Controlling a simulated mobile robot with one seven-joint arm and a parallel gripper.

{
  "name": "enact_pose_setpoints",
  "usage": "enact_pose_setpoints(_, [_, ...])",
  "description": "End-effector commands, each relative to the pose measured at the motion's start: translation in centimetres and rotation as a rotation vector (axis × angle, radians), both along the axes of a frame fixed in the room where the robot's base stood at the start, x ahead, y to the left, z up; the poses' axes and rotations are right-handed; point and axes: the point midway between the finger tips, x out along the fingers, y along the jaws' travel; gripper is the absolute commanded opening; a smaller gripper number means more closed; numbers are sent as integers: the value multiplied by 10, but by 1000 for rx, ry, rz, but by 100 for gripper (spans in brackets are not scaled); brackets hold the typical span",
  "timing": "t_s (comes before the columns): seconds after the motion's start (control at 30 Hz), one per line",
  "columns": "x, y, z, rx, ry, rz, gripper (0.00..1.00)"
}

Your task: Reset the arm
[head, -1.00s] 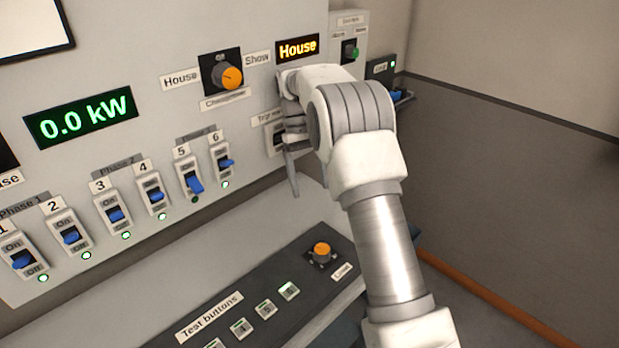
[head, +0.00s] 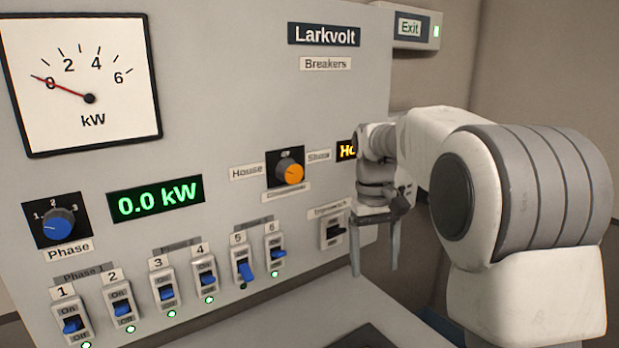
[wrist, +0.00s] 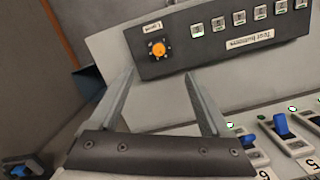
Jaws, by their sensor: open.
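My gripper (head: 374,268) is open and empty, with its fingers hanging down in front of the right part of the breaker panel (head: 230,100). It is just right of a small black switch (head: 333,233); the head view does not settle whether they touch. In the wrist view the two open fingers (wrist: 160,78) have nothing between them and lie over the lower console. My arm enters from the right and covers part of the orange-lettered display (head: 346,150).
The panel carries several blue-levered breakers (head: 167,291), an orange selector knob (head: 290,171), a blue phase knob (head: 57,224), a kW meter (head: 85,85) and a 0.0 kW display (head: 156,198). The console (wrist: 225,45) has an orange knob (wrist: 158,49).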

Motion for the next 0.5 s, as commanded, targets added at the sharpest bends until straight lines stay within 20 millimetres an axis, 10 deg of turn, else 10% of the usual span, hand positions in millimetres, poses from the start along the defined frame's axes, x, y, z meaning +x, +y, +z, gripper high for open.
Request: enact_pose_setpoints(0.5, [-130, -9, 54, 43, -320, -91, 82])
